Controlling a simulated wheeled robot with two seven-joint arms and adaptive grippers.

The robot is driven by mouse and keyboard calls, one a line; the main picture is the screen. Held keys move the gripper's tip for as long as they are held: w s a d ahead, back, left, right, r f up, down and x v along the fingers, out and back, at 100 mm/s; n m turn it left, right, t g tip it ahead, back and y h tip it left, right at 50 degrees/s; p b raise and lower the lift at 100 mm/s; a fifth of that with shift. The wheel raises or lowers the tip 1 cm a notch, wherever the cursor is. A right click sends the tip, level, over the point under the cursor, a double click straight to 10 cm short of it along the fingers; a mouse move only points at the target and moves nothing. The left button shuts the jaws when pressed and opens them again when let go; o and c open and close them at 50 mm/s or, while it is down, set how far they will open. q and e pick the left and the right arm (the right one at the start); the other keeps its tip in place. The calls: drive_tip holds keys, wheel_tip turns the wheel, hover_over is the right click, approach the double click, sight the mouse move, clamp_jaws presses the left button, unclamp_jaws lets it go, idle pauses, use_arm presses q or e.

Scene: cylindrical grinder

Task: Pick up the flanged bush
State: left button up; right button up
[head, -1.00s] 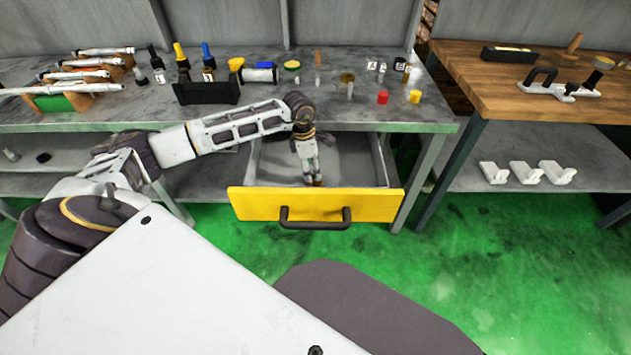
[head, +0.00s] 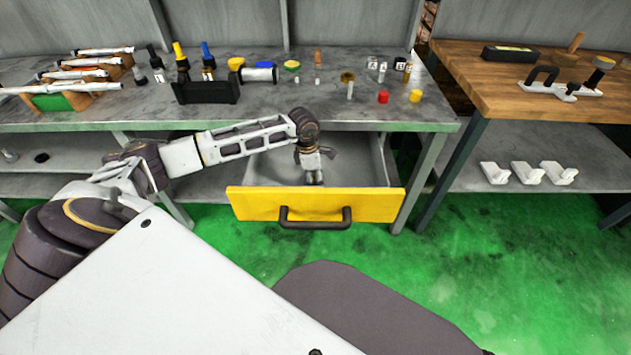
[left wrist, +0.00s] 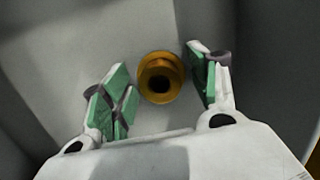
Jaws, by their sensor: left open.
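The flanged bush (left wrist: 161,78) is a brass-coloured ring with a dark bore, seen in the left wrist view on the grey floor of the drawer. My left gripper (left wrist: 158,88) is open, with one green-padded finger on each side of the bush. The bush lies between the fingers, nearer the right one, and I see no grip on it. In the head view my left gripper (head: 314,178) points down inside the open drawer (head: 365,204) with the yellow front. The bush is hidden there. My right gripper is not in view.
The grey workbench (head: 300,112) above the drawer holds bottles, caps and a black holder (head: 206,92). The drawer walls stand close around my left gripper. A wooden table (head: 500,85) stands at the right, with several white brackets on the shelf below.

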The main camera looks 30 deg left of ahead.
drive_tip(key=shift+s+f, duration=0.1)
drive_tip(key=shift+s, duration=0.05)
use_arm(q)
drive_tip(key=c, duration=1.3)
drive_tip(key=shift+r, duration=0.1)
drive_tip(key=shift+r, duration=0.5)
wheel_tip(320, 180, up, 9)
drive_tip(key=shift+f+p, duration=0.1)
drive_tip(key=shift+p, duration=0.8)
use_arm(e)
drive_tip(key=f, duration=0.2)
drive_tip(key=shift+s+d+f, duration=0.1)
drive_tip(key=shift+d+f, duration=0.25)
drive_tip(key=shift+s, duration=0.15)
